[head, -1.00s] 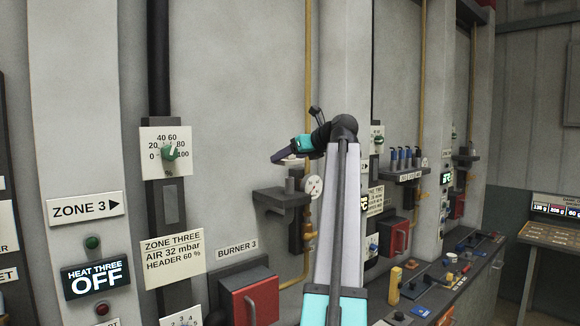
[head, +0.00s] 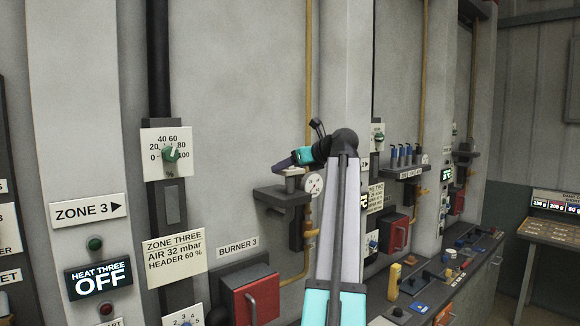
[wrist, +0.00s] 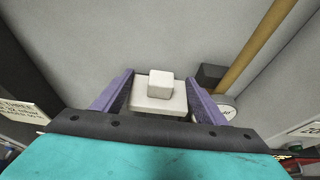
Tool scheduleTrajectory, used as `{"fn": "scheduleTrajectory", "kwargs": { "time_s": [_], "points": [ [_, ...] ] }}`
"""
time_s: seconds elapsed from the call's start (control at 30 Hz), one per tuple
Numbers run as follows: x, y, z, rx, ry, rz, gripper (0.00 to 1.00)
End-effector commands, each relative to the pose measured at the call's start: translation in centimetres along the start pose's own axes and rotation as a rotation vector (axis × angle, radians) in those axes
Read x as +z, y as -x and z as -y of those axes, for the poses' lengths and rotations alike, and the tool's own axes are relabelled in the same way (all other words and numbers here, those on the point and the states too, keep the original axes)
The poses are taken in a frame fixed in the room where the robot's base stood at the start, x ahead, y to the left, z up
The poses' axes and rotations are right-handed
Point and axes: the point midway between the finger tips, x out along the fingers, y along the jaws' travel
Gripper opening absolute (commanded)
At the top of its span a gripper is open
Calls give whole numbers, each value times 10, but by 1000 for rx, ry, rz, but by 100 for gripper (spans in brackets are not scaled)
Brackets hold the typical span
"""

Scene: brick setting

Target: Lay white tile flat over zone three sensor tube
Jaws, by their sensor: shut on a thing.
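The white tile (wrist: 175,105) is a square slab with a small white block on top. It lies between the purple fingers of my gripper (wrist: 160,92) in the wrist view. In the head view my gripper (head: 284,163) is shut on the tile (head: 293,171), which looks roughly level. Just below is the grey sensor tube (head: 290,184), standing on a dark wall bracket (head: 281,196). The tile is over the tube's top, very close or touching; I cannot tell which. The tile hides the tube in the wrist view.
A round gauge (head: 314,184) and a yellow pipe (head: 308,230) are close right of the bracket. A red burner box (head: 252,298) is below. The wall left of the bracket is clear.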

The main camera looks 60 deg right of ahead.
Motion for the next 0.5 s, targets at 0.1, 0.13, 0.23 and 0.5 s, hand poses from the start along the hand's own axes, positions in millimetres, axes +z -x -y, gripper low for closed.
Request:
{"fn": "scheduleTrajectory", "kwargs": {
  "time_s": [0.1, 0.13, 0.23, 0.5],
  "points": [
    [0, 0, 0, 0, 0, 1, 41],
    [-1, 0, 0, 0, 0, 0, 41],
    [-3, -1, 0, 0, -1, 0, 41],
    [-8, -3, 0, 1, -1, 0, 41]
  ]
}}
